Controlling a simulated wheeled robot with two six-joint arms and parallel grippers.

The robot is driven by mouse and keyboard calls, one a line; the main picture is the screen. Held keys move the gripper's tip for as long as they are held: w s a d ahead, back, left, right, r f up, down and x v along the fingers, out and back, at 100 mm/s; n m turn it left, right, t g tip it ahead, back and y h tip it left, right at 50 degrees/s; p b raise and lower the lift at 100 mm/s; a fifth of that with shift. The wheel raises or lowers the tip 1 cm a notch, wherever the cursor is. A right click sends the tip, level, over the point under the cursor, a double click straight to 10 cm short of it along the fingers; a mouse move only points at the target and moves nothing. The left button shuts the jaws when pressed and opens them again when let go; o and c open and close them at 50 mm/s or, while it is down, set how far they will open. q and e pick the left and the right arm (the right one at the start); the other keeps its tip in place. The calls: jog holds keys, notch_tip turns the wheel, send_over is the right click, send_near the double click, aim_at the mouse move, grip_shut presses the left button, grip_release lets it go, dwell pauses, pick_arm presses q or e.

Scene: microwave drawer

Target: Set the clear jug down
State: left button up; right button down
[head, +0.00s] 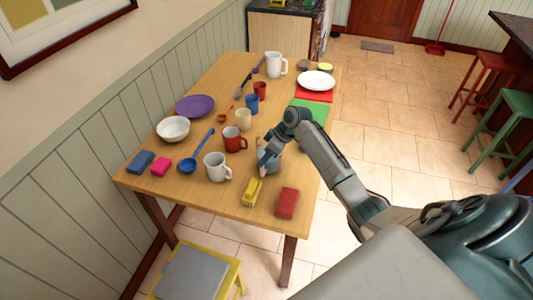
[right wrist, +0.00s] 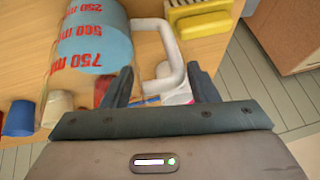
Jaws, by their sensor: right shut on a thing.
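The clear jug (right wrist: 93,45) fills the upper left of the right wrist view, with blue contents and red volume marks. Its pale handle (right wrist: 175,50) runs down between the fingers of my right gripper (right wrist: 162,90), which is shut on it. In the head view the jug (head: 274,161) is at the table's right side, partly hidden by my right gripper (head: 265,160). I cannot tell whether its base touches the table (head: 225,199). My left gripper is not in view.
A yellow sponge (head: 252,191) and a red block (head: 287,203) lie in front of the jug. A white mug (head: 216,167) and red mug (head: 233,139) stand to its left. A green mat (head: 310,110) and a white plate (head: 316,80) are farther back.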

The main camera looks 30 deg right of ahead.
jog(key=shift+f, duration=0.25)
jog(key=c, duration=0.6)
grip_release()
jog(key=shift+o, duration=0.2)
jog(key=b+v, duration=0.4)
jog(key=v, duration=0.8)
jog(key=shift+s, duration=0.1)
